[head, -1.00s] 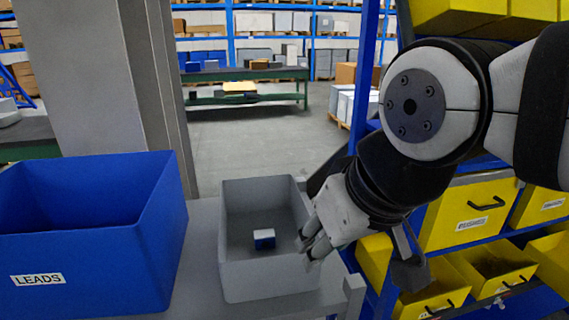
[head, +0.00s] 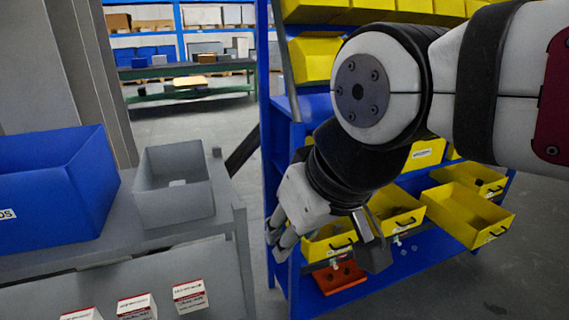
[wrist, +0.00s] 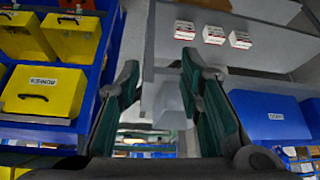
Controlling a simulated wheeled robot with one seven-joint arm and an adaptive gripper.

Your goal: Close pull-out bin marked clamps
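Yellow pull-out bins sit in a blue shelf unit, in the head view to the right of and behind my gripper (head: 284,238). Several stand pulled out, among them a right bin (head: 480,228), a middle bin (head: 403,225) and a left bin (head: 325,246) partly behind my gripper. Their labels are too small to read, so I cannot tell which is marked clamps. My arm hides part of the shelf. My gripper is open and empty, its fingers apart in the wrist view (wrist: 160,95). A yellow bin with a black handle (wrist: 45,92) shows left of the fingers there.
A grey table (head: 120,245) at the left bears a blue bin (head: 85,200) and a grey bin (head: 175,208). Red-and-white boxes (head: 137,306) lie below its top. An orange bin (head: 340,279) is low in the blue shelf (head: 294,270). Floor at the lower right is clear.

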